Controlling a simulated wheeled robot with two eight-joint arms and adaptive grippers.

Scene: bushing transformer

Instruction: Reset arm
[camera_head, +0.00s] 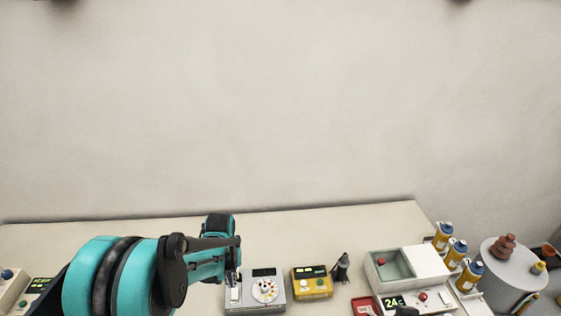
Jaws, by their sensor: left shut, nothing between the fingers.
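My left arm comes in from the lower left, with teal and black joints. My left gripper (233,268) is at the arm's far end, above the table at the left edge of a grey device. It is shut and empty, and its fingers are small and partly hidden by the arm. My right gripper cannot be made out. A small dark shape (405,311) shows at the bottom edge, and I cannot tell what it is.
On the table (330,225) stand a grey device (264,302) with a round dial, a yellow meter (311,284), a dark cone-shaped part (341,268) and a white box (424,263) with a 24C display. Several yellow-blue bottles (443,236) and a round grey stand (510,270) are at right. The table's back strip is clear.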

